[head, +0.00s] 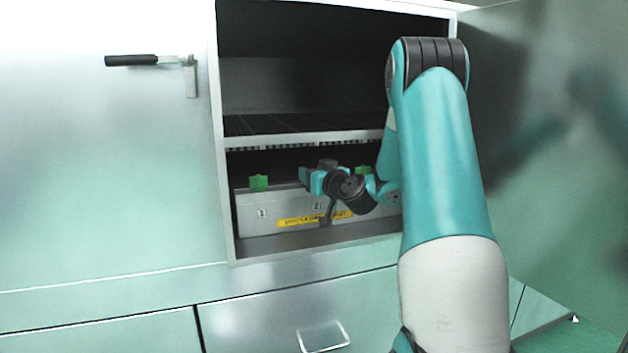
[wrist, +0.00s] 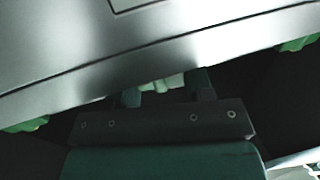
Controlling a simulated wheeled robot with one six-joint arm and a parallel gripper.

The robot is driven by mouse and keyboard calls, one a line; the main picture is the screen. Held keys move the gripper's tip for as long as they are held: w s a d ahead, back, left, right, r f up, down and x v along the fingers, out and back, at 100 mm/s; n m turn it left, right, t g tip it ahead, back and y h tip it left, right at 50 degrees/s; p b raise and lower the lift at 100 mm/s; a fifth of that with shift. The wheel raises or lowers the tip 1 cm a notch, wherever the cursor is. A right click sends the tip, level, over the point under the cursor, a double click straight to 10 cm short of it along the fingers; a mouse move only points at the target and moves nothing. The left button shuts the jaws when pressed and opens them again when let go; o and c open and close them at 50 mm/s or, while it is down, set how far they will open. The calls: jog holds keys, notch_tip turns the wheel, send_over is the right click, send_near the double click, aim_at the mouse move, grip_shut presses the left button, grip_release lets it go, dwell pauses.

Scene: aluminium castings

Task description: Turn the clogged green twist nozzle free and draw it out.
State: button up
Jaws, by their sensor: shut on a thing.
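A grey metal box (head: 290,205) sits in the lower bay of an open cabinet, with small number tags and a yellow label (head: 300,220) on its front. One green nozzle (head: 258,182) stands at its left end and another (head: 362,170) to the right of my gripper. My gripper (head: 306,178) is at the middle of the box, above tag 2. In the wrist view my gripper (wrist: 167,92) is shut on a pale green piece, the middle nozzle (wrist: 160,83), mostly hidden by fingers and box edge. The outer nozzles show at the left (wrist: 25,125) and right (wrist: 298,44).
A slatted shelf (head: 300,127) lies close above the box and my gripper. The cabinet's left side wall (head: 221,150) bounds the bay. An open door (head: 550,150) stands at the right, beside my arm. A drawer with a handle (head: 324,337) is below.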

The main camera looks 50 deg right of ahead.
jog(key=shift+f+n+t+y+b, duration=0.1)
jog(key=shift+n+t+y+b, duration=0.3)
jog(key=shift+n+y+b, duration=1.35)
jog(key=shift+m+y+b, duration=0.25)
jog(key=shift+y+b, duration=0.3)
jog(key=shift+b, duration=0.35)
jog(key=shift+y, duration=0.5)
jog(key=shift+n, duration=0.4)
jog(key=o, duration=1)
